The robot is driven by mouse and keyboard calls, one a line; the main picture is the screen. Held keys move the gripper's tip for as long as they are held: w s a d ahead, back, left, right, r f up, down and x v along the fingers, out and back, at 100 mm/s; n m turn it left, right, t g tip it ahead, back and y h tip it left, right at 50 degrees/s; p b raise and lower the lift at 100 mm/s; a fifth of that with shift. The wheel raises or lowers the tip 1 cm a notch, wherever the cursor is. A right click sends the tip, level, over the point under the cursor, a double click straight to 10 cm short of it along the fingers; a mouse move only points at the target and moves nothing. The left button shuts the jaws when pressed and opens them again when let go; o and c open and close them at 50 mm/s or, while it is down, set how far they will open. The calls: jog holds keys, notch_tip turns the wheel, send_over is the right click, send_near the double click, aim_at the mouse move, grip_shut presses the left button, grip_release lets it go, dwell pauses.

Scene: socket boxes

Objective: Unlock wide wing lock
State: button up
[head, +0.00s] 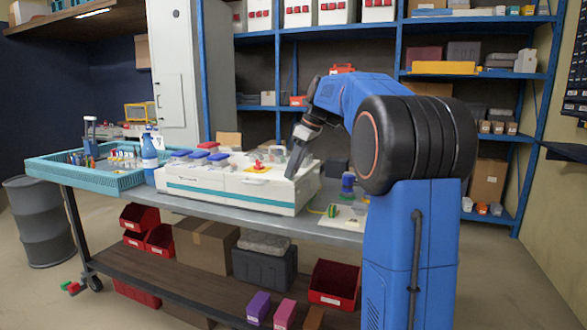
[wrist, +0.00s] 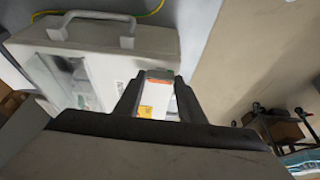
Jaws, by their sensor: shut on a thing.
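A white box with a teal stripe (head: 215,190) stands on the table, with a red wing-shaped knob (head: 258,165) on a yellow plate on top. My gripper (head: 293,168) points down at the right part of the box top, to the right of that knob. In the wrist view my gripper (wrist: 160,80) is shut on a narrow white piece with orange and yellow marks (wrist: 157,96) between its fingers. I cannot tell whether this piece is the wide wing lock. The fingertips are too small in the head view to show the contact.
Blue and red covers (head: 207,146) sit on the box's left part. A teal tray (head: 110,183) and a blue bottle (head: 149,152) stand at the left. Small parts lie on a pale board (head: 340,216) at the right. The wrist view shows a pale case with a handle (wrist: 100,18).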

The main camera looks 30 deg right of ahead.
dwell(0.3)
jog(key=o, duration=1)
jog(key=shift+o, duration=0.2)
jog(key=v, duration=1.7)
jog(key=shift+r, duration=0.2)
jog(key=shift+d, duration=0.1)
